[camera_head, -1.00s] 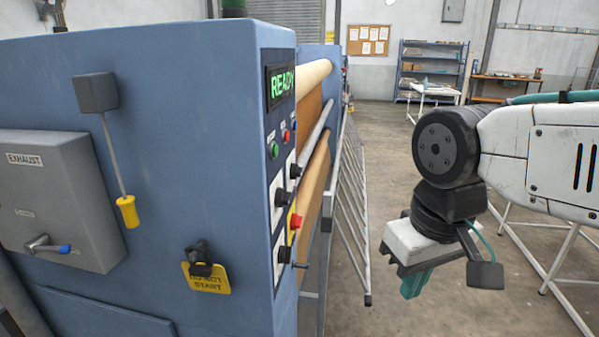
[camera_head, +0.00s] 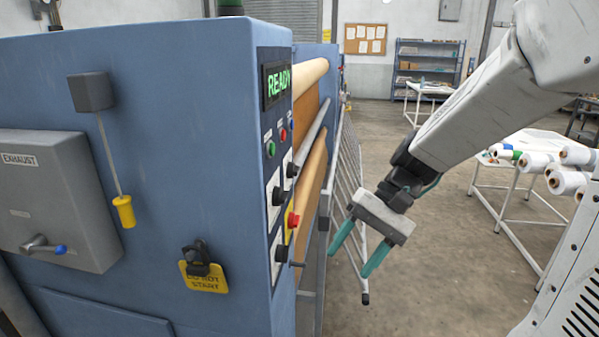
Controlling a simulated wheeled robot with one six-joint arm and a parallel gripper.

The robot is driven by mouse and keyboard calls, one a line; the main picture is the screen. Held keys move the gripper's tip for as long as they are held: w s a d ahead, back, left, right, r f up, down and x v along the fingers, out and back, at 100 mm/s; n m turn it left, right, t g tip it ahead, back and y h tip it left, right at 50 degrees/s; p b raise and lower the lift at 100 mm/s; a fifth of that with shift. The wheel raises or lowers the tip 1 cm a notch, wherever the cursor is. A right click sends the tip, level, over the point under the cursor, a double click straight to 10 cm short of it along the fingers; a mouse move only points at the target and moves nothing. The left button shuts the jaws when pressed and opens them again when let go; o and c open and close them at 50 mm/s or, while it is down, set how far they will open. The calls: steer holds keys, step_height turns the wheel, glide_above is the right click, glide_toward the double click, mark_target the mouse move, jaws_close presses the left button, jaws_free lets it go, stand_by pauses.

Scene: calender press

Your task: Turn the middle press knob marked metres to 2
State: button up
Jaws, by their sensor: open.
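The blue press (camera_head: 180,130) fills the left half of the view, with a narrow control panel on its right face, seen at a steep angle. The panel carries a black upper knob (camera_head: 292,170), a black middle knob (camera_head: 279,196) and a black lower knob (camera_head: 282,253). Their markings and settings are too small to read, so I cannot confirm which says metres. My gripper (camera_head: 353,257) is open and empty, its two teal fingers pointing down and left. In the picture it is right of the panel, apart from the knobs.
A red button (camera_head: 293,219) on yellow sits between the middle and lower knobs. A green READY display (camera_head: 279,85) is above. A slatted metal rack (camera_head: 346,190) stands behind my gripper. A white table (camera_head: 510,200) with rolls (camera_head: 535,160) is at right. Floor between is clear.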

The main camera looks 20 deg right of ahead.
steer(key=w+d+m+t+y, duration=0.25)
steer(key=w+t+y, duration=0.3)
steer(key=w, duration=0.75)
steer(key=t+y, duration=0.2)
steer(key=t, duration=0.3)
glide_toward(294, 170)
steer(key=w+a+n, duration=0.1)
steer(key=w+a, duration=0.3)
steer(key=a, duration=0.2)
steer(key=shift+w+a+f, duration=0.2)
steer(key=shift+w+f, duration=0.15)
steer(key=c, duration=1)
